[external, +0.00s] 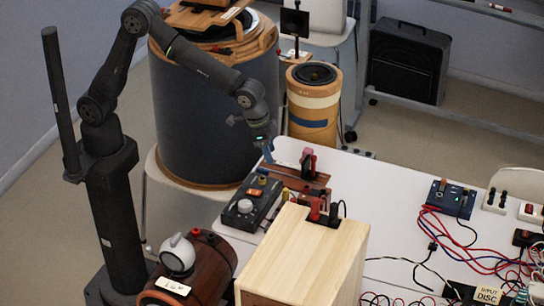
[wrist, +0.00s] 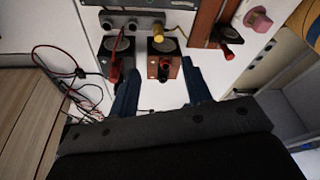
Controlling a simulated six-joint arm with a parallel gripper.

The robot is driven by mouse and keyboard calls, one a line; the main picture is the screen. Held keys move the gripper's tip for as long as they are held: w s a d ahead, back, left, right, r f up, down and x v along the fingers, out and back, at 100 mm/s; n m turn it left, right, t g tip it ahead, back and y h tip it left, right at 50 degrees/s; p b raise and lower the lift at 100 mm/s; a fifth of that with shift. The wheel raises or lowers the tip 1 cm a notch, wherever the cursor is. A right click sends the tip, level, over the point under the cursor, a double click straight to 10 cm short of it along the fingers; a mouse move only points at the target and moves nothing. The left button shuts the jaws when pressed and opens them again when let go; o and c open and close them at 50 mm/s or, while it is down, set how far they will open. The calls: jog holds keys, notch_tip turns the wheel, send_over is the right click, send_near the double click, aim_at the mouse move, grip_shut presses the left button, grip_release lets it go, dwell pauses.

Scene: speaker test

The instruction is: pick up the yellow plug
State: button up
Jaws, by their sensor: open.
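A small yellow plug (wrist: 158,36) shows in the wrist view at the top centre, beyond my fingertips and roughly in line with the gap between them. In the external view a small yellow piece (external: 284,194) sits between the black control box and the pale wooden box; it seems to be the same plug. My gripper (external: 267,157) hangs above the far left part of the white table, apart from the things below. In the wrist view my gripper (wrist: 160,66) has its two blue fingers wide apart, with nothing held between them.
A black control box with a knob (external: 246,206), a brown wooden block (external: 300,178) and a pale wooden box (external: 305,255) crowd the table's left end. Small dark terminals (wrist: 117,60) and a red cable show in the wrist view. The table's middle (external: 385,190) is clear; cables lie at right.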

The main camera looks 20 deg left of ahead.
send_near(285, 189)
jog(key=shift+n, duration=0.3)
jog(key=x, duration=0.5)
jog(key=shift+w+d+f, duration=0.15)
jog(key=shift+w, duration=0.05)
jog(key=shift+s+x, duration=0.15)
jog(key=shift+x, duration=1.2)
jog(key=shift+s+x, duration=0.15)
jog(key=shift+x, duration=1.15)
jog(key=shift+w, duration=0.1)
grip_shut()
